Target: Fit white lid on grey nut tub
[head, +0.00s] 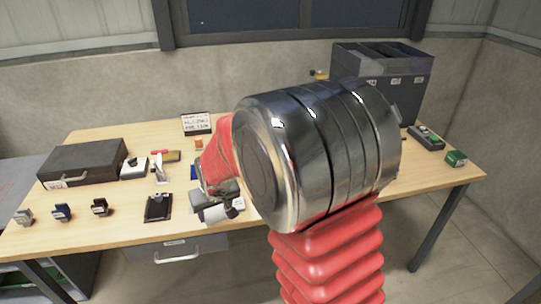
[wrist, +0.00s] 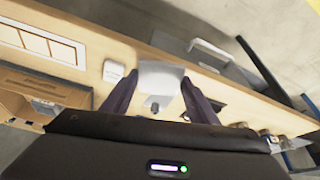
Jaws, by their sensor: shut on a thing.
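My gripper (head: 222,203) is over the front part of the table, left of my arm's large metal joint. In the wrist view, its two dark fingers (wrist: 160,80) are shut on a pale, flat thing that looks like the white lid (wrist: 163,71). A small dark knob-like part (wrist: 154,104) shows by it. In the head view, a white patch (head: 215,214) shows under the gripper. I cannot pick out the grey nut tub for sure. A small whitish square thing (wrist: 113,72) stands beside the gripper in the wrist view; my arm may hide it in the head view.
A black tray (head: 158,208) and several small stamp-like items (head: 62,212) lie left of the gripper. A dark case (head: 82,163) and a white-and-black box (head: 133,168) stand farther left. A tall grey bin (head: 400,75) stands at the back right. A drawer (head: 176,256) is under the front edge.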

